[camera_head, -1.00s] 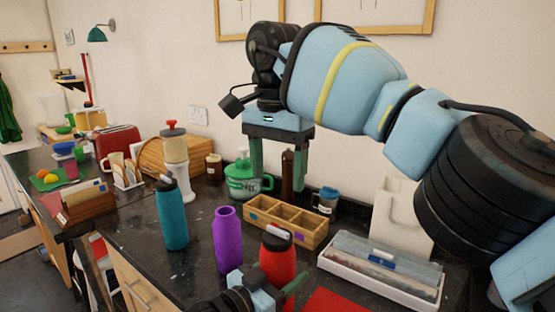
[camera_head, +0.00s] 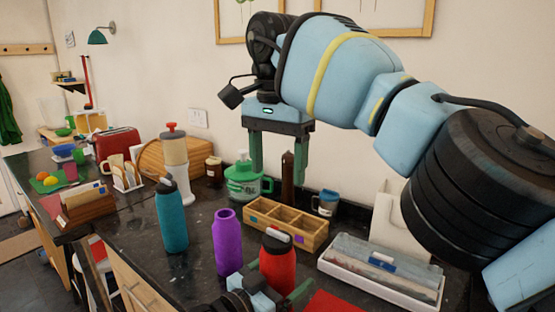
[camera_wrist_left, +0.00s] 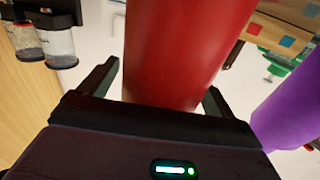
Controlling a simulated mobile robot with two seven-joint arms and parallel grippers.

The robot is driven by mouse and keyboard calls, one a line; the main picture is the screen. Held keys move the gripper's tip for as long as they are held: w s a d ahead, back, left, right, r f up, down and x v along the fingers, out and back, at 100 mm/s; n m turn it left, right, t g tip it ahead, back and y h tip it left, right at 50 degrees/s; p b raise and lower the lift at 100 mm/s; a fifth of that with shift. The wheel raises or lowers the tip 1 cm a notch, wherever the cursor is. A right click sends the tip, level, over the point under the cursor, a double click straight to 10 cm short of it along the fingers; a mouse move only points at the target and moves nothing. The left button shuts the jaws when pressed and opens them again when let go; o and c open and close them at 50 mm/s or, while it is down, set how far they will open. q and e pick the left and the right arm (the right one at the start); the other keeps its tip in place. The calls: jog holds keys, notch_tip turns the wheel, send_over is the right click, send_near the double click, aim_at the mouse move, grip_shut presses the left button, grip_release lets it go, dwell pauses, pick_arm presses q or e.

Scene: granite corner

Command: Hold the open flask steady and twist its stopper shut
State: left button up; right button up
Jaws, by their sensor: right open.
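A red flask (camera_head: 277,270) with a black cap and a pale strip on top stands at the front of the counter. An uncapped purple flask (camera_head: 227,245) stands left of it, and a teal flask (camera_head: 171,218) with a dark cap further left. My left gripper (camera_head: 285,296) is low at the red flask. In the left wrist view its fingers lie either side of the red flask (camera_wrist_left: 180,50), with a thin gap at the left finger; it looks open. The purple flask (camera_wrist_left: 290,110) shows at right. My right gripper (camera_head: 281,178) is open, pointing down and empty, behind the flasks.
A white tray (camera_head: 380,278) lies to the right. The counter between the teal and purple flasks is clear.

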pick_arm(q)
jog(key=v, duration=1.2)
